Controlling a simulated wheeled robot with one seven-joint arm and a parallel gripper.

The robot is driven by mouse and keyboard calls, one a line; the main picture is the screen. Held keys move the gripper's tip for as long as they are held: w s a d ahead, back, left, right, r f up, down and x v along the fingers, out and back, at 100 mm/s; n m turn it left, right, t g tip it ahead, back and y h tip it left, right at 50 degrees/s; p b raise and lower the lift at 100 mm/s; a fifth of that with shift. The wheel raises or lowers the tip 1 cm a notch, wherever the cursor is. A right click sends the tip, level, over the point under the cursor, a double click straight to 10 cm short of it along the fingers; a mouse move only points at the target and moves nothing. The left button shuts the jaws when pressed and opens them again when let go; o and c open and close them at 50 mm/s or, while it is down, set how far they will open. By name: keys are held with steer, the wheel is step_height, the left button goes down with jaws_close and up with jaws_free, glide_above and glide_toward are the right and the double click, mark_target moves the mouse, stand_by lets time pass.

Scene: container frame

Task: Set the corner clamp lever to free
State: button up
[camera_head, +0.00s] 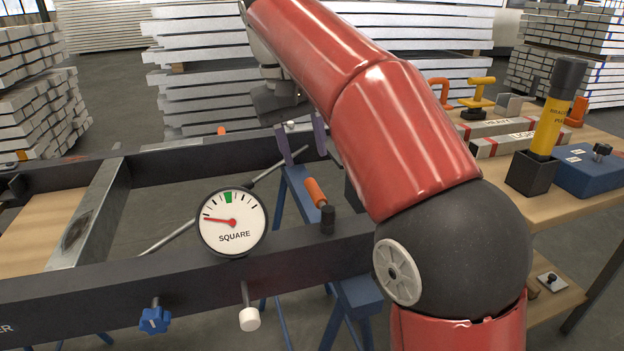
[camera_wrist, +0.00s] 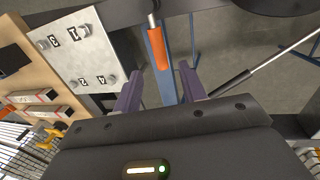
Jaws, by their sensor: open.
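The corner clamp lever has an orange grip (camera_head: 316,192) and sits by a black post (camera_head: 327,220) on the near dark frame beam. Its grip tilts up and to the left in the head view. In the wrist view the orange grip (camera_wrist: 158,50) shows beyond my fingertips, roughly in line with the gap between them, with a metal stem at its top. My gripper (camera_head: 302,145) is open and empty, above and behind the lever in the head view. Its two purple fingers also show in the wrist view (camera_wrist: 160,88). No contact with the lever shows. No free marking is readable.
A round SQUARE gauge (camera_head: 232,222) stands left of the lever, its red needle pointing left of the green band. A blue knob (camera_head: 154,319) and a white knob (camera_head: 249,319) project from the near beam. A diagonal rod (camera_head: 168,236) passes behind the gauge. A wooden bench (camera_head: 490,207) is at right.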

mark_target(314, 187)
steer(key=shift+w+d+f, duration=0.1)
steer(key=shift+d+f, duration=0.15)
steer(key=shift+f, duration=0.9)
steer(key=shift+d+f, duration=0.25)
steer(key=shift+f, duration=0.95)
steer(key=shift+w+d+f, duration=0.1)
steer(key=shift+d+f, duration=0.15)
steer(key=shift+f, duration=0.9)
jaws_close()
